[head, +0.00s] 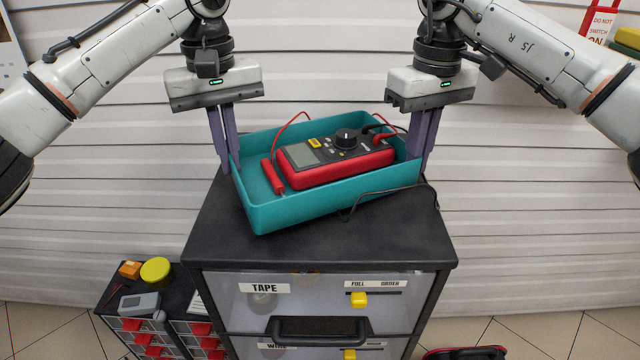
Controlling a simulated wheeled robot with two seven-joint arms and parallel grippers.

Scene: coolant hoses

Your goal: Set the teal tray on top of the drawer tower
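The teal tray (335,208) is over the black top of the drawer tower (320,246), turned slightly, its near left corner closest to me. I cannot tell whether its base touches the top or hovers just above. My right gripper (420,155) does the same at the right end wall. The fingertips are partly hidden.
The tower's front has clear drawers with yellow tabs and a black handle (318,329). A low cabinet (150,325) at the lower left bears a yellow round item (156,271), an orange block and a grey device. A white slatted wall stands behind. The tower top's front strip is clear.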

